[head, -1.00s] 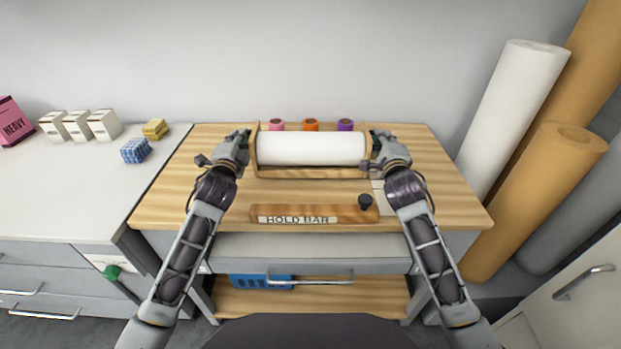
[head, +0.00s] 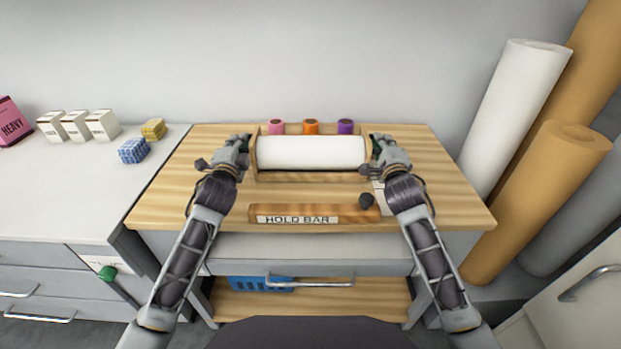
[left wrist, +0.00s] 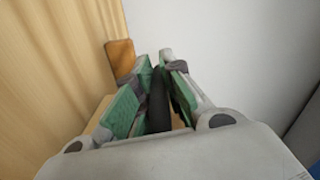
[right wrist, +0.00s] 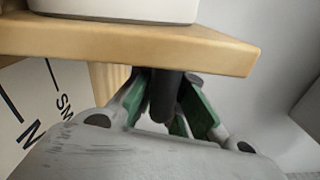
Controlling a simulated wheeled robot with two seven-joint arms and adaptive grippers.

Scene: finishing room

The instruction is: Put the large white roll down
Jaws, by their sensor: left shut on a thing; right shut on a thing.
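The large white roll (head: 311,153) lies level between the side walls of a wooden holder (head: 312,177) on the worktable. A dark rod end shows past the holder's left side in the left wrist view (left wrist: 158,100), and another past its right side in the right wrist view (right wrist: 163,98). My left gripper (head: 243,148) is shut around the left rod end, with its green pads on both sides. My right gripper (head: 376,148) is shut around the right one. Whether the rod rests fully in the holder is hidden.
Pink (head: 276,127), orange (head: 311,127) and purple (head: 345,127) spools stand behind the roll. A wooden bar marked HOLD BAR (head: 315,214) with a dark knob (head: 366,201) lies in front. Tall rolls (head: 515,110) lean at the right. A white counter (head: 70,190) stands left.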

